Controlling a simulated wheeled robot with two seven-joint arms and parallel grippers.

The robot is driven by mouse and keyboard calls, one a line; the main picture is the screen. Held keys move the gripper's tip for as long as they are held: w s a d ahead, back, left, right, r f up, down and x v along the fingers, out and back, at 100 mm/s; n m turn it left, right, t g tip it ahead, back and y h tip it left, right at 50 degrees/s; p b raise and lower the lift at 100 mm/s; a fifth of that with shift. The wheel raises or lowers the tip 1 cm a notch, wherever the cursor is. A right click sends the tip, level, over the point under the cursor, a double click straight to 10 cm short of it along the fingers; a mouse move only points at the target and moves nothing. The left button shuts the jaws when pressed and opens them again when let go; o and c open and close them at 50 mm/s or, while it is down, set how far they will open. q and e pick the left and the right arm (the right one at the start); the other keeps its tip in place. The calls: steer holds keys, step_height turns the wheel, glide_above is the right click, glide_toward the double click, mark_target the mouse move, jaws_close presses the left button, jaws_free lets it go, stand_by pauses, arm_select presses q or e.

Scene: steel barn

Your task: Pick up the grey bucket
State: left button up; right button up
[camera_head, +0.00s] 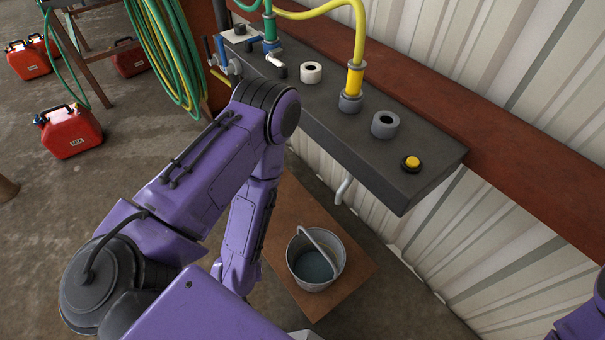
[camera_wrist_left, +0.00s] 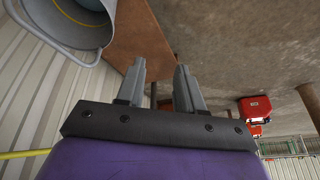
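The grey bucket (camera_head: 303,252) stands upright on a brown square board in the head view, with a bluish-grey surface inside. Its grey handle (camera_head: 318,243) lies across the opening. The bucket (camera_wrist_left: 72,28) is also at the upper left of the left wrist view, cut off by the picture edge. My left gripper (camera_wrist_left: 160,68) has its two fingers apart with nothing between them; the bucket is beside it, not between the fingers. In the head view my left arm hides this gripper. My right gripper is not in view; only part of that arm shows at the lower right.
The brown board (camera_head: 355,272) lies below a dark wall-mounted bench (camera_head: 385,160) with grey fittings, hoses and a yellow button (camera_head: 411,162). A pipe (camera_head: 343,190) hangs under the bench. Red cans (camera_head: 70,130) stand on the floor at left. The corrugated wall bounds the right side.

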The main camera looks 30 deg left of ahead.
arm_select(q)
steer(key=w+f+n+b, duration=0.1)
steer(key=w+f+b, duration=0.3)
steer(key=n+t+h+b, duration=0.3)
steer(key=n+h+b, duration=0.3)
steer(key=b, duration=0.8)
glide_toward(315, 244)
steer(key=b+x, duration=0.4)
steer(key=x, duration=0.6)
steer(key=shift+w+f+b, duration=0.15)
steer(key=shift+f+b, duration=0.2)
steer(key=shift+d+r, duration=0.1)
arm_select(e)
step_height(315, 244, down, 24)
arm_select(q)
jaws_close()
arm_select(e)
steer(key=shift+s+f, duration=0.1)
